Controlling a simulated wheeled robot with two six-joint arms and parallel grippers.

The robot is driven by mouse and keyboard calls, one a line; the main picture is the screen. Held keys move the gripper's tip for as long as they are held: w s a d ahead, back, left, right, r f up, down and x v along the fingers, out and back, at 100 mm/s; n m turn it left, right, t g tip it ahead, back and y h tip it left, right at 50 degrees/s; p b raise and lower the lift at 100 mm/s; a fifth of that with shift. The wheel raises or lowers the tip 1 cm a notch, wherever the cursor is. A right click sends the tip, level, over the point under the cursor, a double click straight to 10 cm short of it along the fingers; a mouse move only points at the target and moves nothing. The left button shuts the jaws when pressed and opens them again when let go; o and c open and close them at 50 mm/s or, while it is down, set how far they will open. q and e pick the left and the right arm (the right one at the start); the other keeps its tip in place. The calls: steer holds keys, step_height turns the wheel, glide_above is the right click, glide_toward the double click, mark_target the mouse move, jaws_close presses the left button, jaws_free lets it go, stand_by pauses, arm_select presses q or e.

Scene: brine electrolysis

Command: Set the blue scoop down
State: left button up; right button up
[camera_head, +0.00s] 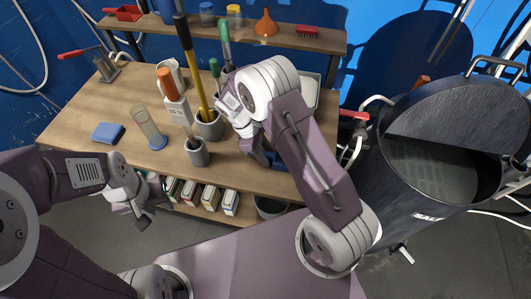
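A blue object (268,158), possibly the blue scoop, shows at the table's front edge, mostly hidden behind my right arm. Its shape is too covered to be sure. My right gripper (230,100) is over the right part of the wooden table (95,105), beside the grey pots with tall handles. Its fingers are small and partly hidden, so I cannot tell whether it holds anything. My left gripper (150,208) hangs low in front of the table's left front edge, apart from the objects on top. Its fingertips seem spread, with nothing visible between them.
Grey pots (197,155) hold tall tools. A large dark tank marked SALT (400,210) stands right. A shelf (285,38) with an orange funnel (266,24) runs behind.

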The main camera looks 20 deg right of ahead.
steer(key=v, duration=1.2)
steer(key=s+d+m+t+y, duration=0.1)
steer(key=s+d+m+y, duration=0.1)
steer(key=s+m, duration=0.4)
steer(key=s+d+m+t+y, duration=0.2)
steer(key=s+d+m, duration=0.1)
steer(key=s+m, duration=0.3)
steer(key=s, duration=0.2)
steer(key=shift+s+d+f+t+p, duration=0.2)
steer(key=shift+s+d+t+p, duration=0.1)
steer(key=shift+s+d+p, duration=0.1)
steer(key=shift+s+d, duration=0.1)
steer(key=shift+s, duration=0.05)
